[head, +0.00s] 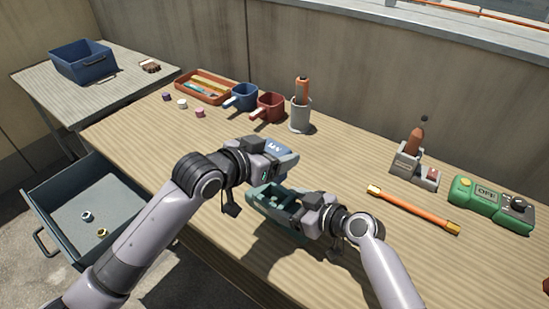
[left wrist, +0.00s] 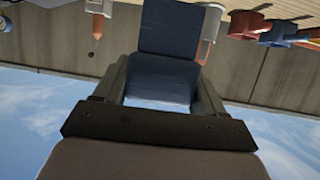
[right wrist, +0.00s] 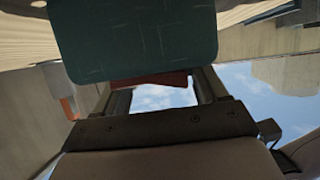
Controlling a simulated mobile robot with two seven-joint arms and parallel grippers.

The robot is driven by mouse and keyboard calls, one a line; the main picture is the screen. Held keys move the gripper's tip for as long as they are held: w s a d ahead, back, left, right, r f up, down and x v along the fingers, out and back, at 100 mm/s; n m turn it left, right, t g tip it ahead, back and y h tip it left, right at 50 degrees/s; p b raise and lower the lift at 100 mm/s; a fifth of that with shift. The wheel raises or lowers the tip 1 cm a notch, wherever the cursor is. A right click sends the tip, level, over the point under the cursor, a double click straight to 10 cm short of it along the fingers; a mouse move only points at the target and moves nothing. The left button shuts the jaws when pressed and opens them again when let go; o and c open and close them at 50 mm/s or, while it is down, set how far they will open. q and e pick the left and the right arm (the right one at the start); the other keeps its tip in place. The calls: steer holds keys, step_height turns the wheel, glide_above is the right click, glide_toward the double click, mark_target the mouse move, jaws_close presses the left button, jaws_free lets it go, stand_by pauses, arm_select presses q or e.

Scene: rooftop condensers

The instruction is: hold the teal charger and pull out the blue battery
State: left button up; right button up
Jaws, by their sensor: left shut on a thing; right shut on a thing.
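The blue battery (head: 279,146) is held in my left gripper (head: 266,158), above the bench and just beyond the charger. It also shows between the fingers in the left wrist view (left wrist: 162,75). The teal charger (head: 262,199) is in front of it, with its open recesses facing up. My right gripper (head: 300,211) is shut on the charger's right part. The charger's patterned teal side fills the top of the right wrist view (right wrist: 140,40). The battery looks apart from the charger in the head view. The gripped parts are partly hidden by the fingers.
Behind stand an orange tray (head: 204,88), a blue mug (head: 241,97), a red mug (head: 268,106) and a grey cup (head: 300,118). An orange bar (head: 412,209) and a green box (head: 490,204) lie right. An open drawer (head: 60,205) is at left.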

arm_select(q)
steer(key=shift+r, duration=0.1)
arm_select(e)
steer(key=o, duration=1.5)
steer(key=shift+c, duration=0.2)
arm_select(q)
steer(key=shift+r+p, duration=0.25)
steer(key=shift+p, duration=0.05)
arm_select(e)
steer(key=shift+s+d+r, duration=0.2)
steer(key=shift+d, duration=0.1)
arm_select(q)
step_height(320, 180, up, 3)
steer(key=p, duration=0.2)
steer(key=shift+f+p, duration=0.15)
steer(key=shift+p, duration=0.2)
arm_select(e)
steer(key=v, duration=0.7)
steer(key=shift+s+f, duration=0.1)
steer(key=shift+s+d+r, duration=0.2)
steer(key=shift+s+d, duration=0.15)
steer(key=shift+d, duration=0.1)
steer(key=shift+a, duration=0.1)
